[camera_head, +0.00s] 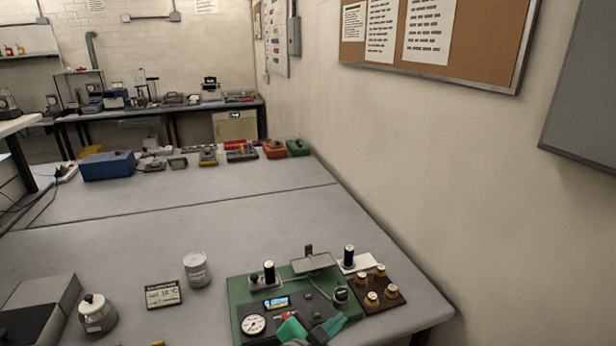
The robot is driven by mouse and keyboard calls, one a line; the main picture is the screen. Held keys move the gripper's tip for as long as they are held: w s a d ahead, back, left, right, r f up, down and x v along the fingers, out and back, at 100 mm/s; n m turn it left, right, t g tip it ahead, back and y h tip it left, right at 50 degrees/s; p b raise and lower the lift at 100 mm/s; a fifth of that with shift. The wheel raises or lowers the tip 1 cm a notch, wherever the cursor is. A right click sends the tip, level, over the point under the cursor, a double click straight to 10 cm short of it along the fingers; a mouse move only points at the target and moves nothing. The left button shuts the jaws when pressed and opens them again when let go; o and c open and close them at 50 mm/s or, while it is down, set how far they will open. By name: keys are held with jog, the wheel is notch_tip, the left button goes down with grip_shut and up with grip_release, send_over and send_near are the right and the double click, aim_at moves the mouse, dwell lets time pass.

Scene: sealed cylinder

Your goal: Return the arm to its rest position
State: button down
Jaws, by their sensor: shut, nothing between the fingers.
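What appears to be my gripper (313,327), with teal and dark parts, shows at the bottom edge, in front of the green apparatus (240,290). It is shut with nothing in it. Most of the arm is out of frame, and the gripper hides part of the apparatus front. The apparatus has a round dial gauge (254,324), a small lit display (277,302), a dark cylinder (269,273) and a grey plate (313,262) on top. I cannot tell whether the gripper touches the apparatus.
A brown block with several pegs (379,290) and another dark cylinder (348,256) stand right of the apparatus.

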jog(key=s+f+n+t+y, duration=0.4)
jog(key=s+f+n+y, duration=0.2)
jog(key=s+f+n, duration=0.8)
jog(key=s+a+m, duration=0.1)
jog(key=s+a, duration=0.2)
jog(key=s, duration=0.9)
jog(key=s+a+m+y, duration=0.1)
jog(key=s+a, duration=0.2)
jog(key=s, duration=0.9)
jog(key=shift+s+a+f+m+y, duration=0.2)
jog(key=shift+m+y, duration=0.1)
jog(key=shift+m, duration=0.1)
jog(key=c, duration=2.4)
grip_release()
jog(key=shift+c, duration=0.2)
